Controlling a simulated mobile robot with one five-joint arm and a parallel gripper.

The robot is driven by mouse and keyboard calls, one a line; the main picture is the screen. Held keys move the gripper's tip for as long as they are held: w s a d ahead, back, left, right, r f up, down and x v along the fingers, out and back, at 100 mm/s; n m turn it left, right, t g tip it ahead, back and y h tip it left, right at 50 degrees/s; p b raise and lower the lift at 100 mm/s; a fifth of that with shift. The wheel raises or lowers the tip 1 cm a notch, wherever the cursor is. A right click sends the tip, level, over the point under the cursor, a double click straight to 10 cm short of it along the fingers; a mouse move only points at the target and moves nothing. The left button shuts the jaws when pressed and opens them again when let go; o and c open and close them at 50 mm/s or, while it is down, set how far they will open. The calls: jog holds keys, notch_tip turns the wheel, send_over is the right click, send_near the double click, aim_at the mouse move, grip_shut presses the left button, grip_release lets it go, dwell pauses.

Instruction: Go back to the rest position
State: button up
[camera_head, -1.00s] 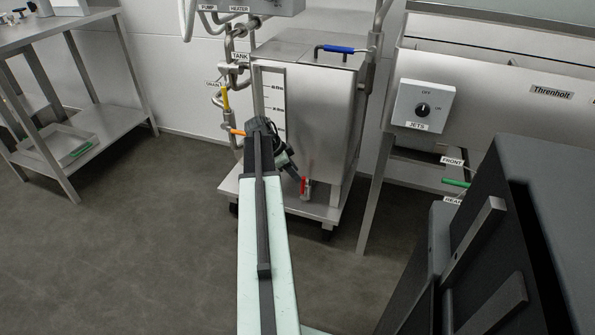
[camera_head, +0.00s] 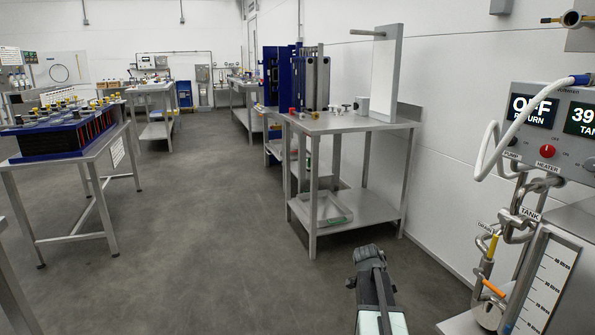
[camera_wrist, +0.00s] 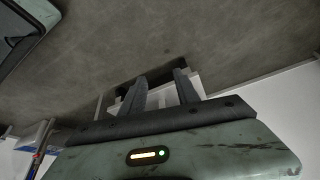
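My gripper (camera_wrist: 161,84) shows in the wrist view with its two dark fingers apart and nothing between them. Grey floor (camera_wrist: 200,45) lies beyond the fingertips. In the head view my pale green arm with a dark end stands at the bottom, right of the middle, over open floor; the fingers cannot be made out there. The evaporator tank (camera_head: 543,290) with its level scale is at the lower right edge, apart from my arm.
A control box (camera_head: 547,130) reading OFF, hoses and pipes with yellow and orange handles are above the tank. A steel table (camera_head: 345,123) with a lower shelf stands ahead. A table with a blue-black unit (camera_head: 62,137) is at left. The floor (camera_head: 200,230) between is clear.

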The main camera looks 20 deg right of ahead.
jog(key=w+a+r+n+t+y+p, duration=0.15)
jog(key=a+n, duration=0.25)
jog(key=a, duration=0.7)
jog(key=w+a+n, duration=0.3)
jog(key=a, duration=0.8)
jog(key=s+a+n+y+p, duration=0.1)
jog(key=s+a+n+y, duration=0.3)
jog(key=a+n, duration=1.05)
notch_tip(320, 180, up, 38)
jog(key=s+h+p, duration=0.1)
jog(key=p, duration=3.7)
jog(key=shift+s+a+f, duration=0.15)
jog(key=shift+a+f, duration=0.05)
jog(key=shift+a, duration=0.1)
jog(key=shift+d, duration=0.1)
